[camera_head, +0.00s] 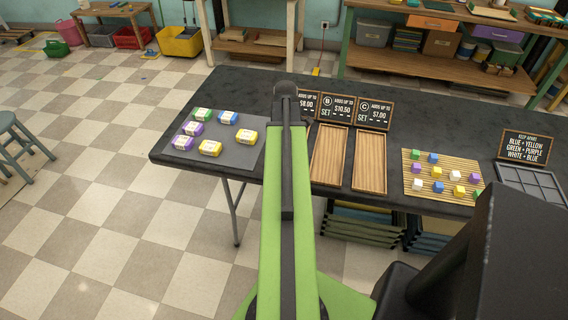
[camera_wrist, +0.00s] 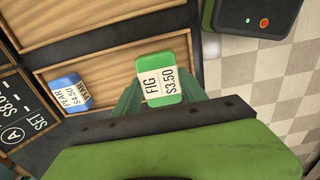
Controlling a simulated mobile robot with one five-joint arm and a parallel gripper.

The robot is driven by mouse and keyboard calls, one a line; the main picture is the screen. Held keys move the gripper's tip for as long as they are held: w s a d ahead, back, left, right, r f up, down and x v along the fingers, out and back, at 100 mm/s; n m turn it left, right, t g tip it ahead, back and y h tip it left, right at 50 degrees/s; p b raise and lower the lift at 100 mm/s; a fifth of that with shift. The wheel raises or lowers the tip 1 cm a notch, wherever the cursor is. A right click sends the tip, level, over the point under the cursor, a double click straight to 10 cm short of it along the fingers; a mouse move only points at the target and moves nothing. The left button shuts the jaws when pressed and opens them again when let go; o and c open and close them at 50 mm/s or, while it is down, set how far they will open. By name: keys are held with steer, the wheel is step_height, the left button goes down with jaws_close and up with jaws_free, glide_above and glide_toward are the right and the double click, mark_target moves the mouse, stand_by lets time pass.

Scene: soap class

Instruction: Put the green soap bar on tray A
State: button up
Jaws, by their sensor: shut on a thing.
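A green soap bar (camera_wrist: 161,77), with a white label reading FIG $3.50, is between the fingers of my gripper (camera_wrist: 163,84) in the wrist view. My gripper is shut on it. Behind it is wooden tray A (camera_wrist: 110,74), beside the sign A (camera_wrist: 13,112). The bar overlaps the tray near its right end; I cannot tell how high above it the bar is. A blue soap bar (camera_wrist: 69,92) lies in tray A near the sign. In the head view my arm hides tray A and my gripper. Another green soap bar (camera_head: 203,115) lies on the grey mat (camera_head: 244,153).
Several blue, purple and yellow soap bars (camera_head: 210,148) share the mat. Wooden trays B (camera_head: 328,160) and C (camera_head: 370,162) stand right of my arm. Farther right, a slatted mat (camera_head: 412,184) holds small coloured cubes. Signs stand behind the trays.

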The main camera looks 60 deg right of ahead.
steer(key=shift+w+f+b, duration=0.1)
steer(key=shift+f+b, duration=2.05)
steer(key=shift+f, duration=0.1)
steer(key=o, duration=1.5)
steer(key=shift+r, duration=0.1)
step_height(320, 180, up, 12)
steer(key=p, duration=1.2)
steer(key=shift+r+p, duration=0.25)
steer(key=shift+p, duration=0.15)
steer(key=shift+f, duration=0.1)
